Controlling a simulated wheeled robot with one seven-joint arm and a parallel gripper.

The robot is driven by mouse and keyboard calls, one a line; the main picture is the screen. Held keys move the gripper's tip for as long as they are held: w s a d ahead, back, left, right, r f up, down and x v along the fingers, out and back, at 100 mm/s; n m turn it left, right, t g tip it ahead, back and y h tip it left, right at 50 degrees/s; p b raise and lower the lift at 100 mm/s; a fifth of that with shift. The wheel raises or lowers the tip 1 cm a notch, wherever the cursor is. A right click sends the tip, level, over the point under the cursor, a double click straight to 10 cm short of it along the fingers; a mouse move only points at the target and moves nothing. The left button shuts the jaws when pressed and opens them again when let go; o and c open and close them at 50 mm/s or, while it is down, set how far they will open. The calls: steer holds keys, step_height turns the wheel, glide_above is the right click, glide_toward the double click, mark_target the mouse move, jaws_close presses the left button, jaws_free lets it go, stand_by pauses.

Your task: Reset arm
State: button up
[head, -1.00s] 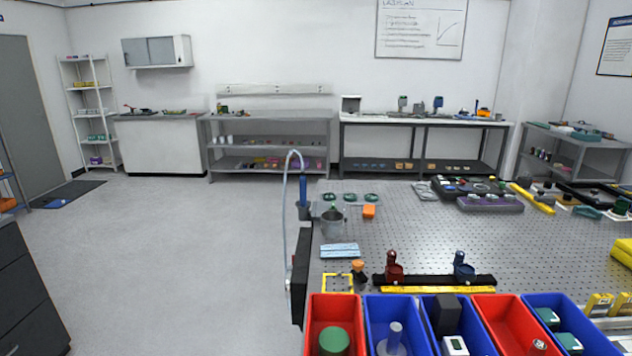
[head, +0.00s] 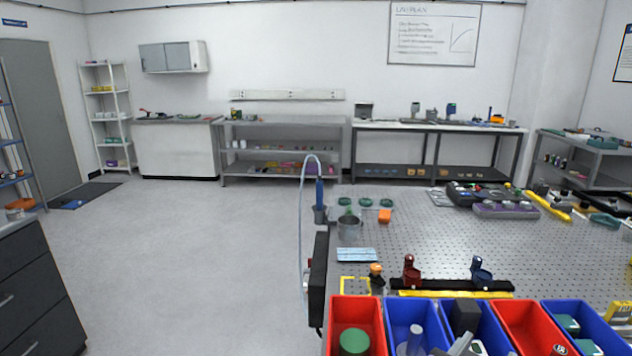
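The perforated optical table (head: 450,239) fills the right side. On it a black rail (head: 452,285) carries a red mount (head: 411,270) and a blue mount (head: 480,272). A row of red and blue bins stands along the near edge. The left red bin (head: 338,312) holds a green cylinder (head: 354,341). The blue bin beside it (head: 398,310) holds a grey post (head: 415,340).
A hose (head: 301,215) and a black box (head: 318,280) hang at the table's left edge. Dark drawers (head: 38,290) stand at the lower left. Open floor (head: 190,250) lies between. Benches and shelves (head: 280,150) line the back wall.

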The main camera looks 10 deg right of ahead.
steer(key=w+a+f+n+t+y, duration=0.1)
steer(key=w+a+n+t+y, duration=0.35)
steer(key=a+n+t, duration=0.2)
steer(key=s+a+f+n+t+y, duration=0.3)
steer(key=s+a+f+n+y, duration=0.1)
steer(key=s+a+n+y, duration=0.25)
steer(key=s+f+m+g, duration=0.1)
steer(key=s+f, duration=0.2)
steer(key=s, duration=1)
steer(key=s+f+m+g+y, duration=0.1)
steer(key=s+f+g, duration=0.1)
steer(key=s, duration=1)
steer(key=shift+s+d+f, duration=0.35)
steer(key=shift+d+f, duration=0.05)
steer(key=shift+f, duration=0.45)
